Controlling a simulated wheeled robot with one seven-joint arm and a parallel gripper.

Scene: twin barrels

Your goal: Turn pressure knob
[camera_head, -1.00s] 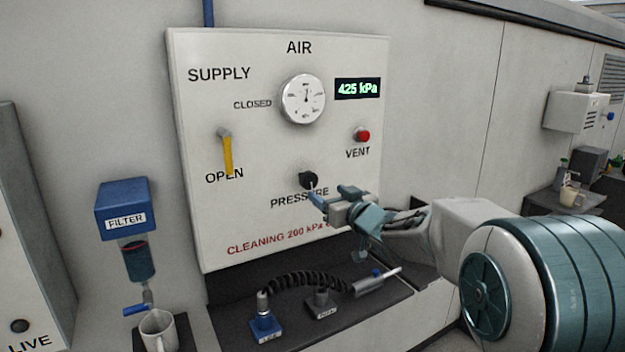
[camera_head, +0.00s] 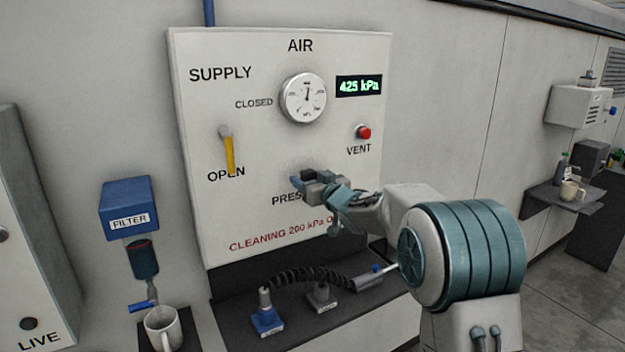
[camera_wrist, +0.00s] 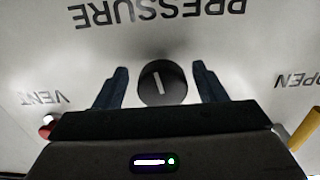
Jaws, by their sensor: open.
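The black round pressure knob (camera_wrist: 163,83) with a white pointer line sits on the white panel (camera_head: 285,60) in the wrist view. My gripper (camera_wrist: 161,88) is open, with one blue finger on each side of the knob and a visible gap to each. In the head view my gripper (camera_head: 302,178) is in front of the knob and hides it, along with part of the PRESSURE label. The digital display (camera_head: 359,87) reads 425 kPa. The round gauge (camera_head: 303,98) is above the knob.
The red vent button (camera_head: 363,132) is to the upper right of my gripper, and the yellow supply lever (camera_head: 229,155) is to the left, pointing down to OPEN. A black coiled hose (camera_head: 310,275) lies below. A filter (camera_head: 127,215) and mug (camera_head: 163,328) are at left.

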